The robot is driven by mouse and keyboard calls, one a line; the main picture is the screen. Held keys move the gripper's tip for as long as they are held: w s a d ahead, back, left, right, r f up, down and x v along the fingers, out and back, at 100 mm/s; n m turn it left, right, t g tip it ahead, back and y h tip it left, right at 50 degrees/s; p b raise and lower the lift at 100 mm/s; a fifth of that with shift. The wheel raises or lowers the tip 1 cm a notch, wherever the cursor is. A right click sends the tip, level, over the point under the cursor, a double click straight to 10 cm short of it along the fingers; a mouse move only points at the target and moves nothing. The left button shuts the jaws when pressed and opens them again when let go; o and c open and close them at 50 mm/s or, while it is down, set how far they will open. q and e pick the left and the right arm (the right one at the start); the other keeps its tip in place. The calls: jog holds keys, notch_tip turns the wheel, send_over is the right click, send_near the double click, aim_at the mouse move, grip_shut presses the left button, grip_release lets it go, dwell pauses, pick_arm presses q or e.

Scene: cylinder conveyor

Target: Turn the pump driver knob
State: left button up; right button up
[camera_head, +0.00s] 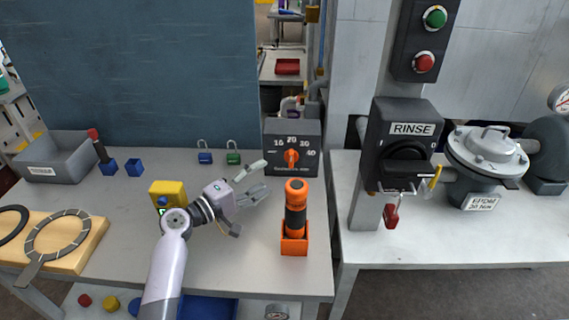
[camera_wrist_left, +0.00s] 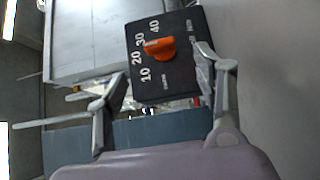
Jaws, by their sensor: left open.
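A dark box (camera_head: 310,139) with an orange knob (camera_head: 291,158) and a scale from 10 to 40 stands at the table's back right corner. The knob seems to point near 20 to 30; its exact setting is unclear. My left gripper (camera_head: 264,178) is open and empty, in front of the box and to its left, apart from the knob. In the left wrist view the box (camera_wrist_left: 180,82) and knob (camera_wrist_left: 160,48) appear beyond the open fingers (camera_wrist_left: 162,66). My right gripper is not in view.
An orange-and-black flashlight-like tool (camera_head: 296,210) stands upright in an orange holder (camera_head: 294,243) in front of the box. A yellow block (camera_head: 168,192) is beside my arm. A RINSE switch (camera_head: 403,143) stands right.

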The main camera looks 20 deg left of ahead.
aim_at(291, 158)
pick_arm(q)
jog(key=p+x, duration=0.1)
jog(key=x, duration=0.8)
jog(key=shift+f, duration=0.1)
jog(key=shift+c, duration=0.3)
jog(key=c, duration=1.1)
